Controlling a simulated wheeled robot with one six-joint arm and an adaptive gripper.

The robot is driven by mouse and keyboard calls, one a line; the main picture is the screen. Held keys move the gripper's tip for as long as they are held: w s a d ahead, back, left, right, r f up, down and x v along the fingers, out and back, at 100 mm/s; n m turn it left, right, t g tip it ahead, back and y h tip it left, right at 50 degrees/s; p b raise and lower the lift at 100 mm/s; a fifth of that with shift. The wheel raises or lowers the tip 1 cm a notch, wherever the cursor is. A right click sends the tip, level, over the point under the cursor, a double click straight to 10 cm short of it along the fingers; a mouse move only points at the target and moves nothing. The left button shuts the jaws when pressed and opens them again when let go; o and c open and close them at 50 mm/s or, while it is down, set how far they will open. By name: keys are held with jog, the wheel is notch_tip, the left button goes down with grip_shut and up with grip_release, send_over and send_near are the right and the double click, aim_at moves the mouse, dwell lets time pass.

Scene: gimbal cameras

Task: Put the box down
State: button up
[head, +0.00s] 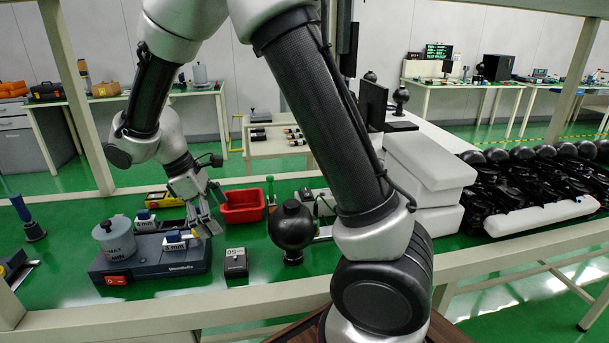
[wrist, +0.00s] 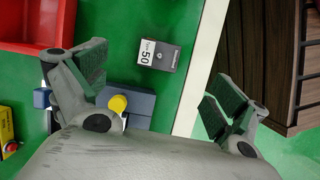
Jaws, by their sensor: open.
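A small dark grey box with a white label reading 50 (head: 236,264) stands on the green tabletop near its front edge. In the wrist view the box (wrist: 160,56) lies beyond my fingertips, toward the top, with nothing touching it. My gripper (head: 207,221) is above the bench, up and to the left of the box in the head view. In the wrist view my gripper (wrist: 155,85) has its two fingers spread wide, with nothing between them.
A red bin (head: 243,206) sits behind the box. A blue-grey machine (head: 150,264) with a jar stands left, below my gripper. A black ball-headed device (head: 292,228) stands right. A pale rail (head: 280,298) edges the bench. Some green surface between them is clear.

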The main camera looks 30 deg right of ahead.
jog(key=s+d+r+m+t+y, duration=0.25)
jog(key=s+d+r+m, duration=0.5)
jog(key=d+r, duration=0.55)
jog(key=s+d+r+m+t, duration=0.1)
jog(key=s+d+r+m, duration=0.1)
jog(key=s, duration=0.4)
jog(key=s+d+r+m+t+y, duration=0.1)
jog(key=s+d+r+m+t, duration=0.1)
jog(key=s, duration=0.4)
jog(key=shift+s+d+m, duration=0.25)
jog(key=shift+d+m, duration=0.4)
jog(key=shift+d, duration=0.4)
